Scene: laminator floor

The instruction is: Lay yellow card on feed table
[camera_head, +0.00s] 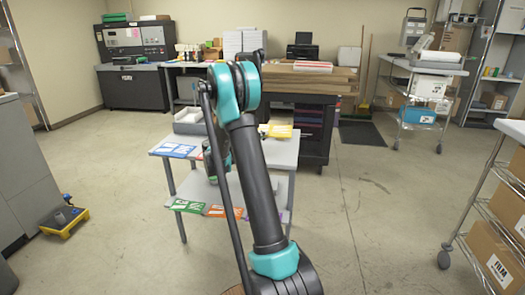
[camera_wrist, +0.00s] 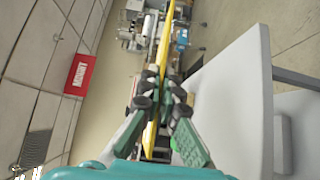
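My gripper (camera_wrist: 165,80) has its dark finger pads on either side of a thin yellow card (camera_wrist: 163,48), which shows edge-on in the wrist view. The gripper looks shut on it, with the card reaching out past the fingertips above a grey tabletop. In the head view my arm hides most of the gripper. A yellow card (camera_head: 279,131) shows just right of the arm at the grey table; I cannot tell whether it is the held one. No surface is clearly marked as the feed table; a dark machine (camera_head: 138,42) stands at the back left above a grey-topped cabinet (camera_head: 134,88).
The grey two-level table (camera_head: 283,157) holds a blue card (camera_head: 178,150), a grey tray (camera_head: 189,122) and lower green (camera_head: 188,206) and orange (camera_head: 218,211) cards. A yellow floor unit (camera_head: 64,220) stands left. A wire rack (camera_head: 487,213) stands right. Floor between is clear.

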